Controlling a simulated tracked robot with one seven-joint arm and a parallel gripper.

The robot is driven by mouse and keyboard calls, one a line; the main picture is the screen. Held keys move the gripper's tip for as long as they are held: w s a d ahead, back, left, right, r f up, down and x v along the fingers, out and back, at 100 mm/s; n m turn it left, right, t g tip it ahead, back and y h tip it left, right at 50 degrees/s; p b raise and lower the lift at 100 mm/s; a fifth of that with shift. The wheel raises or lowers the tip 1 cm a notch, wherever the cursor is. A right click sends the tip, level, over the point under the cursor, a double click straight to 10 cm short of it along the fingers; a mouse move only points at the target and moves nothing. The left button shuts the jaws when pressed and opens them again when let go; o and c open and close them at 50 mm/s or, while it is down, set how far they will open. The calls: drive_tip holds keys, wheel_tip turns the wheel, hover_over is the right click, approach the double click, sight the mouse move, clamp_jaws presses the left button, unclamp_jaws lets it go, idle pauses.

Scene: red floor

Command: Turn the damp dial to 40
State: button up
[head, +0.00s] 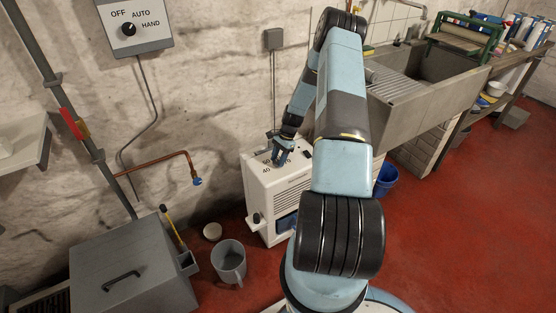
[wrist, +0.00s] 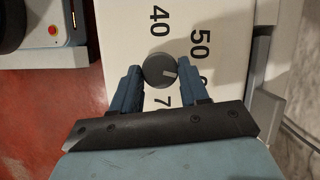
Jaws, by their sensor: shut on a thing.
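The damp dial (wrist: 158,70) is a round dark grey knob on the white top of a dehumidifier-like unit (head: 263,188). In the wrist view it sits between the two blue fingertips of my gripper (wrist: 160,72), which is shut on it. Its pale pointer mark points right, toward a number mostly hidden by the right finger, between 50 and 70. The 40 is printed above the knob in that view, the 50 at upper right, and the 7 of a partly covered number below. In the head view my gripper (head: 281,154) reaches down onto the unit's top and hides the knob.
A grey lidded box (head: 130,262) and a grey jug (head: 229,262) stand left of the unit. A copper pipe (head: 160,163) juts from the wall. A blue bucket (head: 386,180) and a stone sink (head: 420,95) are to the right. Red floor is clear at lower right.

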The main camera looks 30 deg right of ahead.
drive_tip(key=n, duration=0.2)
drive_tip(key=n+g, duration=0.1)
drive_tip(key=n+g+h, duration=0.1)
drive_tip(key=n, duration=0.1)
drive_tip(key=shift+w+a+n, duration=0.1)
drive_tip(key=shift+w+n, duration=0.2)
drive_tip(key=n+h, duration=0.1)
drive_tip(key=n, duration=0.1)
drive_tip(key=n+g, duration=0.1)
drive_tip(key=n, duration=0.2)
drive_tip(key=shift+w+a+h, duration=0.15)
drive_tip(key=shift+h, duration=0.25)
drive_tip(key=n+h, duration=0.1)
drive_tip(key=n, duration=0.2)
drive_tip(key=n+h, duration=0.1)
drive_tip(key=n, duration=0.1)
drive_tip(key=shift+a+n+g, duration=0.2)
drive_tip(key=shift+n+g, duration=0.1)
drive_tip(key=shift+n, duration=0.1)
drive_tip(key=shift+a+r+n+h, duration=0.1)
drive_tip(key=shift+n+h, duration=0.3)
drive_tip(key=shift+n, duration=0.7)
drive_tip(key=shift+a+n+h, duration=0.1)
drive_tip(key=shift+n+h, duration=0.3)
drive_tip(key=shift+n, duration=0.7)
drive_tip(key=o, duration=1.1)
drive_tip(key=shift+c, duration=0.2)
drive_tip(key=v, duration=1.3)
drive_tip(key=shift+r, duration=0.3)
